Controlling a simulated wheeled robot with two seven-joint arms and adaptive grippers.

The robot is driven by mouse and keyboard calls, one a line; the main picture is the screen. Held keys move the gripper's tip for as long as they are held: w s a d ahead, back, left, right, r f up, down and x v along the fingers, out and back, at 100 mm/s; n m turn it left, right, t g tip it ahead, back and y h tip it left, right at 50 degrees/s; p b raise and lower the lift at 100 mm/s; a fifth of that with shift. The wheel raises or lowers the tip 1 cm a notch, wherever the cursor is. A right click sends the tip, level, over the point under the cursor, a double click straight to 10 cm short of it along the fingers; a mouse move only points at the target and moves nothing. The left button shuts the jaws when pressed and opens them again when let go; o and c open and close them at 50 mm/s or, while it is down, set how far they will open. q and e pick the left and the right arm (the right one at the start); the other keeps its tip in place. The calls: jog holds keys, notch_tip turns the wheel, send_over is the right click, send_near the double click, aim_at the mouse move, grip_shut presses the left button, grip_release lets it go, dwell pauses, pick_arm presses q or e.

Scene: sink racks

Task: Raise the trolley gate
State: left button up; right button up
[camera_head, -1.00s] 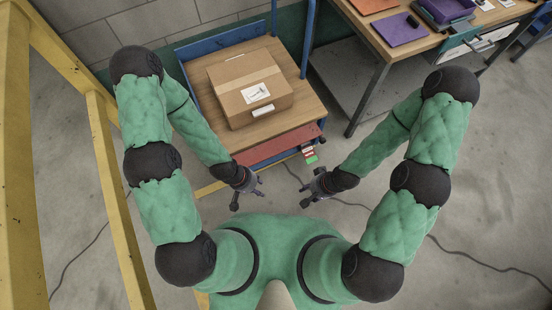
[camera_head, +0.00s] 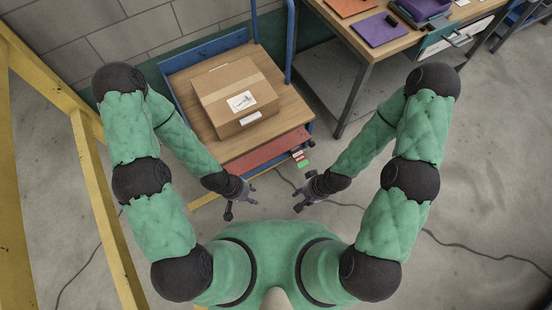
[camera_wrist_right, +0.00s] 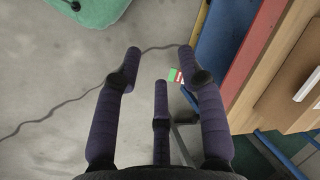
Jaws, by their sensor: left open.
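The trolley (camera_head: 190,85) has a wooden deck and a blue frame, and stands ahead of me in the head view. A red panel (camera_head: 262,152), which looks like its gate, hangs low along the deck's near edge; it also shows in the right wrist view (camera_wrist_right: 240,55). My left gripper (camera_head: 241,204) is open and empty, just short of the panel's left part. My right gripper (camera_head: 299,198) is open and empty, near the panel's right end. In the right wrist view its fingers (camera_wrist_right: 160,60) are spread with nothing between them. Neither gripper touches the panel.
A cardboard box (camera_head: 222,85) sits on the deck. A red, white and green tag (camera_head: 300,158) is by the panel's right end. A yellow frame (camera_head: 105,210) stands at left, a workbench (camera_head: 400,48) at upper right. A cable crosses the open floor.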

jog(key=shift+c, duration=0.3)
jog(key=shift+f, duration=0.1)
jog(key=c, duration=0.5)
jog(key=f+m, duration=0.1)
jog(key=s+d+f+m+g, duration=0.1)
jog(key=f, duration=0.1)
jog(key=d+f+m, duration=0.1)
jog(key=shift+s+d+f+m+g, duration=0.15)
jog(key=shift+s+m+g, duration=0.1)
jog(key=shift+m+g, duration=0.15)
grip_shut()
jog(key=w+a+f+m+y+b, duration=0.25)
jog(key=f+m+y, duration=0.35)
jog(key=m, duration=0.6)
jog(key=w+d+f+m+t+h, duration=0.1)
jog(key=w+d+f+m+t, duration=0.3)
jog(key=w+d+m+t, duration=0.3)
jog(key=w+d+f+m+t+h, duration=0.1)
jog(key=w+d+f+m+t, duration=0.45)
jog(key=w, duration=0.45)
jog(key=w+a+f+m+b, duration=0.2)
jog(key=w+a+b, duration=0.25)
jog(key=w, duration=0.25)
jog(key=shift+n, duration=0.25)
jog(key=shift+w+r, duration=0.2)
jog(key=shift+r, duration=0.85)
jog(key=shift+w+r, duration=0.2)
jog(key=shift+r, duration=0.8)
